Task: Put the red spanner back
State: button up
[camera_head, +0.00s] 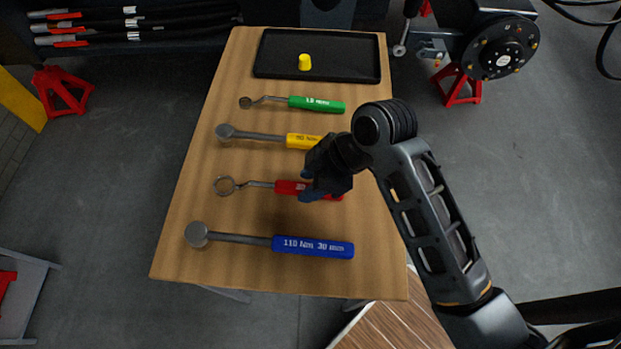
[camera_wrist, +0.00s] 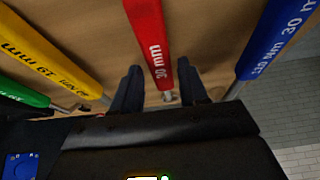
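The red spanner (camera_head: 288,187) lies on the wooden table, its ring end to the left and its red handle to the right. My gripper (camera_head: 312,192) is over the handle and hides part of it. In the wrist view, the red handle (camera_wrist: 148,40) runs between the two fingers of my gripper (camera_wrist: 160,85). The fingers stand apart, with a gap beside the handle, so it is open. I cannot tell how far the fingertips are above the tabletop.
On the table (camera_head: 190,265) lie a blue wrench (camera_head: 312,246), a yellow wrench (camera_head: 265,137) and a green spanner (camera_head: 315,104). Red stands (camera_head: 62,90) are on the floor.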

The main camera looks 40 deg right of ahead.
jog(key=shift+o, duration=1.3)
jog(key=v, duration=0.7)
jog(key=shift+s+d+r, duration=0.1)
jog(key=shift+d+r, duration=0.1)
jog(key=shift+r, duration=0.15)
